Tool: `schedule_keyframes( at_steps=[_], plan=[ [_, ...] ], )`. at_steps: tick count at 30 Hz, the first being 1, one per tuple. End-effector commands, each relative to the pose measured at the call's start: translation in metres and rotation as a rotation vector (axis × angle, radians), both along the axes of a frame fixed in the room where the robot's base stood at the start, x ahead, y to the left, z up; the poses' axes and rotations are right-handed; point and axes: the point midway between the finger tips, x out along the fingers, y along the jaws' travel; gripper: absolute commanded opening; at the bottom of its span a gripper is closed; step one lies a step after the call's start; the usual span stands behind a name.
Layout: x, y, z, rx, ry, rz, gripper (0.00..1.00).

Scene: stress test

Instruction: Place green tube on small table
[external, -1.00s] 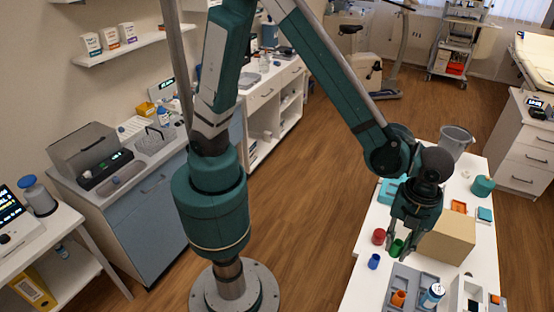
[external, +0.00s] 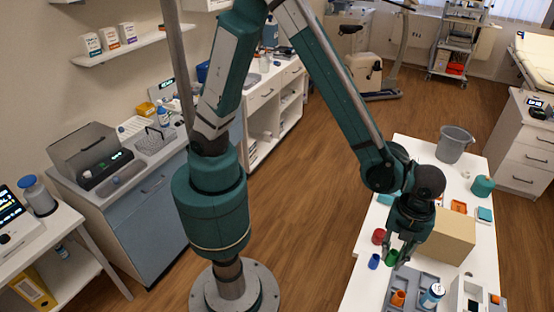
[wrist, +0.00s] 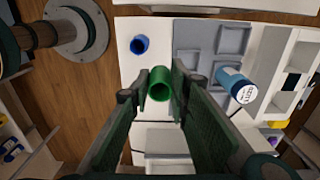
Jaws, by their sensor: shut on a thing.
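The green tube (external: 391,258) is between the fingertips of my gripper (external: 399,260), over the long white table (external: 353,300). In the wrist view my gripper (wrist: 156,95) is shut on the green tube (wrist: 161,84), with the tube's open end facing the camera. The fingers hide part of its sides. I cannot tell from these views how high the tube is above the tabletop. Which surface is the small table is unclear.
A blue tube (external: 374,261) and a red tube (external: 379,236) stand close by to the left. A grey tray (external: 402,280), a labelled bottle (external: 432,295) and a cardboard box (external: 449,237) crowd the right. A grey bucket (external: 453,145) stands at the far end.

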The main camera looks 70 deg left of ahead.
Motion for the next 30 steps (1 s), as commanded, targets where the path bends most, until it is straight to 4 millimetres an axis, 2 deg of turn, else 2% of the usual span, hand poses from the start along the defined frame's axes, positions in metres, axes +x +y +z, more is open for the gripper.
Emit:
schedule_keyframes(
  at_steps=[15,30],
  plan=[
    [0.000,0.000,-0.049,0.000,0.000,0.000,0.09],
    [0.000,0.000,-0.056,0.000,0.000,0.000,0.09]
  ],
)
